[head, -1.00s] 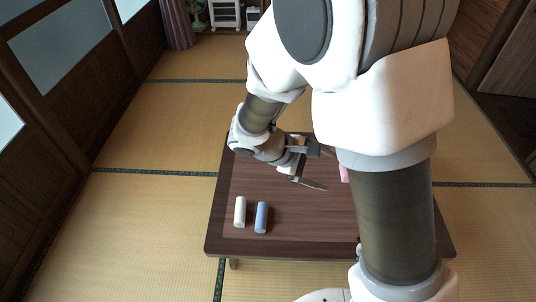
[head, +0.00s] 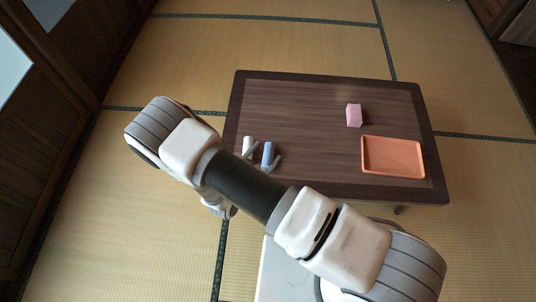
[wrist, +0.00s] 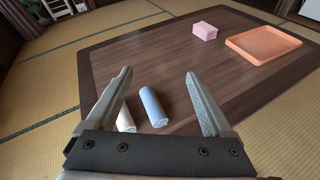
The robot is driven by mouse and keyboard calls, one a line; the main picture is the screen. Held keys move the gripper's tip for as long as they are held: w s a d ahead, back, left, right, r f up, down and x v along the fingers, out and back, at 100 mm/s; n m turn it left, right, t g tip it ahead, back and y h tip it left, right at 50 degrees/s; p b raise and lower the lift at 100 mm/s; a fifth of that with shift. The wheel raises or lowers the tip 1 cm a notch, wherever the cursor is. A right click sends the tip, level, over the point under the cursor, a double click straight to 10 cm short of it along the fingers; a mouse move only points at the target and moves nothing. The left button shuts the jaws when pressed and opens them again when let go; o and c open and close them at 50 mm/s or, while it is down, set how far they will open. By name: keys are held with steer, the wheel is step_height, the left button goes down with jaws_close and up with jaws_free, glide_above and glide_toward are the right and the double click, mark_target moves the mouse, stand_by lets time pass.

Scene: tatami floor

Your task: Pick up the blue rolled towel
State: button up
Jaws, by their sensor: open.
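The blue rolled towel (head: 267,152) lies on the dark wooden table, near its left end in the head view. In the wrist view the blue towel (wrist: 154,106) shows between the two fingers, nearer the left one. My gripper (wrist: 158,73) is open and empty, with a finger to each side of the towel in that picture. I cannot tell how high the fingers are above the table. In the head view my arm hides most of the gripper.
A white rolled towel (head: 248,144) lies just left of the blue one, partly behind the left finger in the wrist view (wrist: 125,121). A pink block (head: 354,115) and an orange tray (head: 393,171) sit on the table's right side. The table's middle (head: 310,120) is clear.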

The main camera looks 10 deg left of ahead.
steer(key=s+f+n+y+p, duration=0.1)
steer(key=s+f+n+y, duration=0.45)
steer(key=f, duration=0.45)
steer(key=n+b, duration=0.1)
steer(key=b, duration=0.3)
glide_toward(268, 154)
steer(key=shift+h, duration=0.25)
steer(key=x, duration=0.4)
steer(key=a+f+x, duration=0.1)
steer(key=x, duration=0.1)
steer(key=shift+s, duration=0.15)
steer(key=b+x, duration=0.1)
steer(key=x, duration=0.2)
steer(key=b+x, duration=0.1)
steer(key=x, duration=0.1)
steer(key=shift+d+b, duration=0.3)
steer(key=shift+d, duration=0.05)
jaws_close()
steer(key=shift+r, duration=0.15)
